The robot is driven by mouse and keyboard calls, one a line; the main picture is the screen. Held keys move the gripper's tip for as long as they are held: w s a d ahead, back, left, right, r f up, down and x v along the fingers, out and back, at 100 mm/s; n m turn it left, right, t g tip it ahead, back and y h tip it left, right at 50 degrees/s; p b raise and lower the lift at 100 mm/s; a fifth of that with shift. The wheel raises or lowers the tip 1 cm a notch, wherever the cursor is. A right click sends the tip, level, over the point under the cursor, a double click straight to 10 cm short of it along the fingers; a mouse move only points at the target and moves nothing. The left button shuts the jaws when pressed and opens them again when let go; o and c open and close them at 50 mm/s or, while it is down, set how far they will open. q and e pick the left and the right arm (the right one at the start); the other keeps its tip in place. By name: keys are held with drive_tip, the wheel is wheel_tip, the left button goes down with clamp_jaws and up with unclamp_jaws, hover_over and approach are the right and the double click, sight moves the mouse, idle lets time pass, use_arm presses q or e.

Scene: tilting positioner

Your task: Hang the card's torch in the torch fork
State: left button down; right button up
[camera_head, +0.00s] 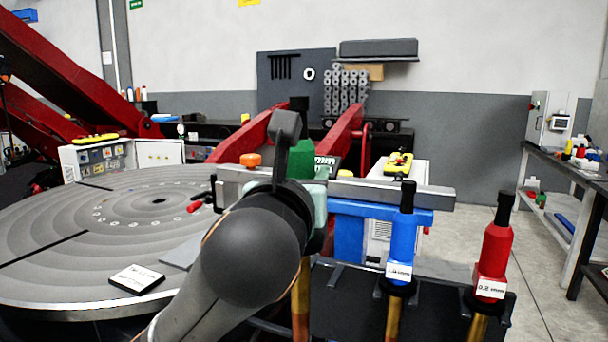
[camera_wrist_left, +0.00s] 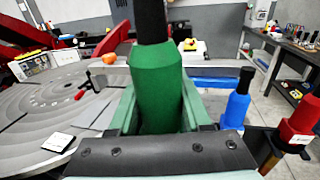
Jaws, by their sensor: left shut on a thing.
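My left gripper (camera_wrist_left: 160,112) is shut around the green torch (camera_wrist_left: 157,85), which stands upright between its pale green fingers in the left wrist view. In the head view my own arm hides most of the gripper, and only part of the green torch (camera_head: 301,160) shows. A blue torch (camera_head: 402,242) and a red torch (camera_head: 494,250) stand upright in a dark rack at the right. Their white labels appear to read 1.0 mm and 0.2 mm. A white card (camera_head: 136,279) lies on the round table; its print is unreadable. I cannot make out the torch fork for certain.
The large round grooved table (camera_head: 60,240) fills the left. A grey bar (camera_head: 392,191) and a blue beam (camera_head: 345,232) lie just behind the torches. A yellow pendant (camera_head: 398,164) rests on a white cabinet. A workbench (camera_head: 572,165) stands at the far right, with open floor before it.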

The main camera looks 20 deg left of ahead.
use_arm(q)
drive_tip(key=shift+f+b, duration=0.75)
drive_tip(key=shift+f, duration=0.4)
drive_tip(key=shift+f+b, duration=1.6)
drive_tip(key=shift+f, duration=1.3)
use_arm(e)
drive_tip(key=shift+s+d+f, duration=0.1)
drive_tip(key=shift+s+f, duration=0.05)
drive_tip(key=shift+f, duration=2.25)
drive_tip(key=shift+s, duration=0.1)
